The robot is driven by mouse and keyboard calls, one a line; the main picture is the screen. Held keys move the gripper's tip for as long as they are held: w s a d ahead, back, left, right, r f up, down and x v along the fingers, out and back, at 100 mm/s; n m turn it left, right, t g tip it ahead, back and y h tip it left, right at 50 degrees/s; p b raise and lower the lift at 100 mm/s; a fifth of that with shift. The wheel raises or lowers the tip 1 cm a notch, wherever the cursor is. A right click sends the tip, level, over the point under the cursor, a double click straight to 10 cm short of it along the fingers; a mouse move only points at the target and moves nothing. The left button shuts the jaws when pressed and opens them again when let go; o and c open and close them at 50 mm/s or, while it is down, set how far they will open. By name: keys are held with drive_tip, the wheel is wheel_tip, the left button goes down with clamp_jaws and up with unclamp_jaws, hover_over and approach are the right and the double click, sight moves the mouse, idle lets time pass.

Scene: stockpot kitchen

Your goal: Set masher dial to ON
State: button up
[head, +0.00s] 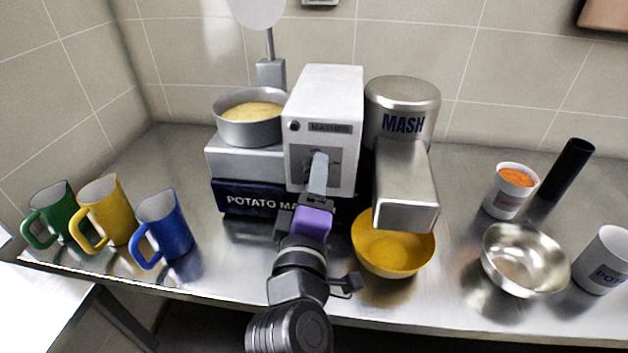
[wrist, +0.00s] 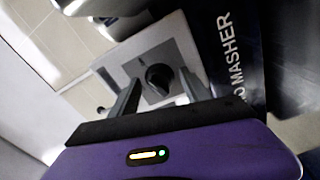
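The potato masher (head: 323,85) stands on the steel counter, with a white control box at its middle and a dark "POTATO MA..." label at its lower left. Its black round dial (wrist: 158,77) shows in the wrist view on a grey square panel. In the head view my gripper hides the dial. My gripper (head: 319,160) is in front of the panel. In the wrist view my gripper (wrist: 160,80) is open, with one finger on each side of the dial. I cannot tell whether the fingers touch it. The dial's markings are not readable.
A pan of yellow mash (head: 250,118) sits on the masher's left. A metal "MASH" spout (head: 405,190) overhangs a yellow bowl (head: 393,250) close to my arm's right. Green (head: 52,212), yellow (head: 105,212) and blue (head: 163,228) mugs stand left. A steel bowl (head: 524,260) is right.

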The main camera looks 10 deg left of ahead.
drive_tip(key=shift+s, duration=0.1)
drive_tip(key=s, duration=0.7)
drive_tip(key=shift+s+f+b, duration=0.25)
drive_tip(key=shift+s+b, duration=0.05)
drive_tip(key=shift+b, duration=0.05)
drive_tip(key=a+r+y, duration=0.2)
drive_tip(key=a+y, duration=0.2)
drive_tip(key=s+d+f+m+g+y, duration=0.1)
drive_tip(key=s+d+f+m+y, duration=0.25)
drive_tip(key=s+f, duration=0.3)
drive_tip(key=s+d+f+m+g+h+p, duration=0.1)
drive_tip(key=s+d+f+m+h, duration=0.1)
drive_tip(key=s+d, duration=0.6)
drive_tip(key=s+d+f+m+g+h+p, duration=0.1)
drive_tip(key=s+d+f+m+h, duration=0.1)
drive_tip(key=s+d+m, duration=0.3)
drive_tip(key=s+d+f+m+g+h+p, duration=0.1)
drive_tip(key=s+d+f+m+h, duration=0.2)
drive_tip(key=s+d, duration=0.9)
drive_tip(key=shift+s+f+m, duration=0.5)
drive_tip(key=shift+f+m, duration=0.1)
drive_tip(key=shift+m, duration=0.15)
